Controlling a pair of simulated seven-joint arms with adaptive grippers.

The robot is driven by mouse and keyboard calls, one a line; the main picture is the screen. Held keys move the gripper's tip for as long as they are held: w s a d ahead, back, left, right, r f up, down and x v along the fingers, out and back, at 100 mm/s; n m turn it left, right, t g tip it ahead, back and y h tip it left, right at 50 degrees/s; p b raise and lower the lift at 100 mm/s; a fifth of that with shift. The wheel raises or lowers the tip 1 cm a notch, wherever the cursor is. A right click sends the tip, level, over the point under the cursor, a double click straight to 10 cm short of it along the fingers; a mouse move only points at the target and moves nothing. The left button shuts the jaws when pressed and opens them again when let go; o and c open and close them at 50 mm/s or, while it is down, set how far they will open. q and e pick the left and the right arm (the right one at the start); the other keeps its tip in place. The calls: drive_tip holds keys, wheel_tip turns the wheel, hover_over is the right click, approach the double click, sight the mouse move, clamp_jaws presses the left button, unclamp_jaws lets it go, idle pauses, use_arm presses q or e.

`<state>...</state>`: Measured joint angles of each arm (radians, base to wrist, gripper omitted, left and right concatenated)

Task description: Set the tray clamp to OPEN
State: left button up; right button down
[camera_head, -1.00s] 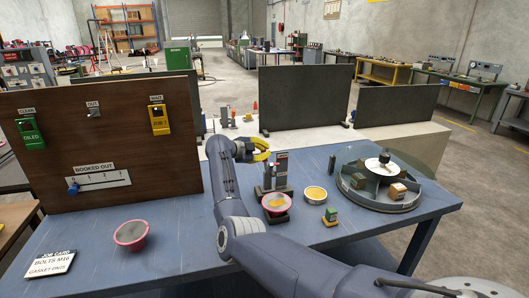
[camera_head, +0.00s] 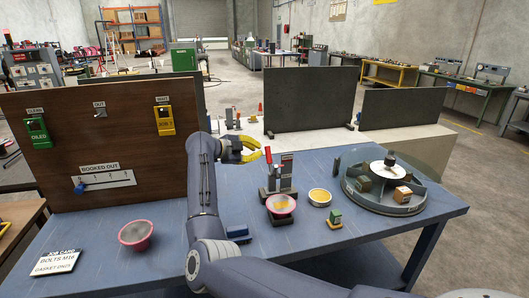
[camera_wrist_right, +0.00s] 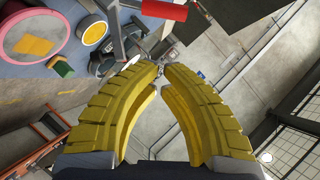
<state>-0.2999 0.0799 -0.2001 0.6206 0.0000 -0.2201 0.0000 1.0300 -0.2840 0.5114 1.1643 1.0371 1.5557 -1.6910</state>
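The tray clamp, as far as I can tell, is the small grey upright fixture (camera_head: 287,172) on the blue table, behind a pink-rimmed bowl (camera_head: 281,204). A red handle (camera_head: 268,155) shows at its left; a red bar also shows at the top of the right wrist view (camera_wrist_right: 165,10). I cannot read any setting on it. My right gripper (camera_head: 259,151) has yellow ribbed fingers and is just left of the red handle. In the right wrist view its fingertips (camera_wrist_right: 163,70) are close together with a narrow gap, nothing clearly held. My left gripper is out of view.
A round divided tray (camera_head: 385,190) stands at the right. A yellow bowl (camera_head: 320,197), a green-topped block (camera_head: 335,218) and a blue block (camera_head: 238,233) lie near the clamp. Another pink bowl (camera_head: 136,235) is at left, before a wooden board (camera_head: 60,140). Dark panels (camera_head: 308,100) stand behind.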

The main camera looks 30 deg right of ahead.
drive_tip(key=shift+v, duration=1.25)
